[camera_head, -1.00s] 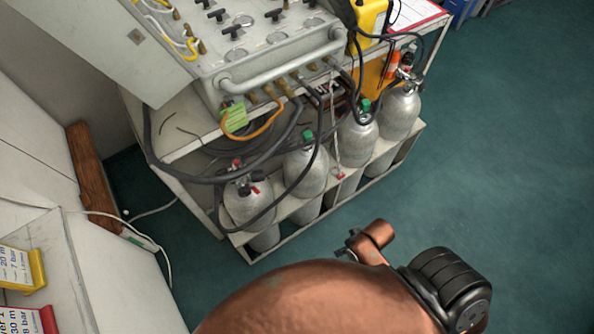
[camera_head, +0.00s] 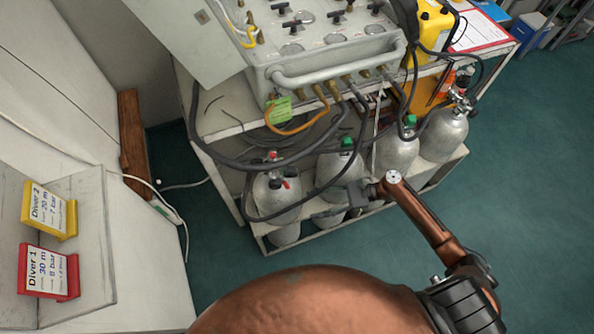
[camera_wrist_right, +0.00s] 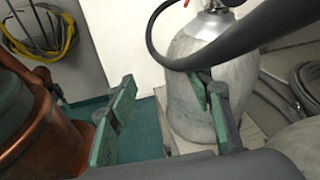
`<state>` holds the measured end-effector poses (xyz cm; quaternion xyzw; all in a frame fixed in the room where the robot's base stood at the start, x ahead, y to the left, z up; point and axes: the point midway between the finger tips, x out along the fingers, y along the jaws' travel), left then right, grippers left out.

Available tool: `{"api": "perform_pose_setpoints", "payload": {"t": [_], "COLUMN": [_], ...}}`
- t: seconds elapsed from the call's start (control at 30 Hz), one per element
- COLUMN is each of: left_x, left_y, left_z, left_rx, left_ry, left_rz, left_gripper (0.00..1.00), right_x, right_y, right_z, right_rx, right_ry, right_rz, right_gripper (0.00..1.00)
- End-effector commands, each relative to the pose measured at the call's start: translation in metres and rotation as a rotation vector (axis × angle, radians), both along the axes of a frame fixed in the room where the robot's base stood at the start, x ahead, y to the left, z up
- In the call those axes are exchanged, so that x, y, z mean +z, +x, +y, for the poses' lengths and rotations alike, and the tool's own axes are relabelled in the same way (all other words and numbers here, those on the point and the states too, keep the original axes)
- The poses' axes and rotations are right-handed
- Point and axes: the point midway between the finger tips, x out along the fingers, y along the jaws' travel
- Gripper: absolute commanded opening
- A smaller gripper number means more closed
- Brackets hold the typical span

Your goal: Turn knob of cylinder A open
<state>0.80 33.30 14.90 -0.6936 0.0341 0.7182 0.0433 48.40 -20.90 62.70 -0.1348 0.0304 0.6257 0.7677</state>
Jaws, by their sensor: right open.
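Several grey gas cylinders stand in the lower rack of the bench; no letter on them is legible, so I cannot tell which is A. The leftmost cylinder (camera_head: 275,197) has a valve with red and black parts (camera_head: 271,168) on top. The cylinder beside it (camera_head: 336,170) has a green cap (camera_head: 347,143). My right gripper (camera_head: 340,197) is in front of these two, low beside their bodies. In the right wrist view its green-padded fingers (camera_wrist_right: 165,95) are apart and empty. A cylinder (camera_wrist_right: 195,65) stands behind the right-hand finger, its valve mostly cut off. My left gripper is out of view.
Black hoses (camera_head: 235,165) loop in front of the cylinders, and one crosses close in the right wrist view (camera_wrist_right: 225,45). The valve panel (camera_head: 330,50) stands above. The green floor (camera_head: 530,200) at the right is clear.

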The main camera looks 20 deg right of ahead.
Motion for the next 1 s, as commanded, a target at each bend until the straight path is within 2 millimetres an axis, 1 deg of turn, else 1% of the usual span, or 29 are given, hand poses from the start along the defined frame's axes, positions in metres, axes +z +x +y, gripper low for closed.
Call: {"api": "perform_pose_setpoints", "payload": {"t": [0.03,0.1,0.2,0.3,0.37,0.47,0.6,0.8,0.9,1.0], "left_x": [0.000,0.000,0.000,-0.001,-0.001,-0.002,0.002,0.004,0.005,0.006], "left_y": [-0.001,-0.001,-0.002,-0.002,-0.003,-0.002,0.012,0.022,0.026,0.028], "left_z": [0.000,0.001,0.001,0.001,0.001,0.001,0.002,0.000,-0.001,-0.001], "left_rx": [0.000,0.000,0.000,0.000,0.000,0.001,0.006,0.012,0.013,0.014], "left_ry": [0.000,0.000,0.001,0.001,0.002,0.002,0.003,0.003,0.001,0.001], "left_rz": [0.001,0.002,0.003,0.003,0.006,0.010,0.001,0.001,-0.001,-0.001], "left_gripper": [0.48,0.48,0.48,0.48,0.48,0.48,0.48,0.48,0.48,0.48], "right_x": [0.018,0.041,0.065,0.077,0.080,0.080,0.079,0.079,0.079,0.080], "right_y": [0.021,0.042,0.063,0.074,0.077,0.081,0.089,0.098,0.101,0.102], "right_z": [-0.010,-0.019,-0.029,-0.033,-0.031,-0.019,0.002,0.027,0.034,0.037], "right_rx": [-0.045,-0.096,-0.143,-0.165,-0.169,-0.168,-0.167,-0.168,-0.168,-0.168], "right_ry": [0.064,0.153,0.244,0.292,0.305,0.309,0.307,0.306,0.305,0.305], "right_rz": [0.063,0.144,0.221,0.263,0.272,0.274,0.273,0.272,0.272,0.271], "right_gripper": [0.47,0.47,0.47,0.47,0.47,0.47,0.47,0.47,0.47,0.47]}}
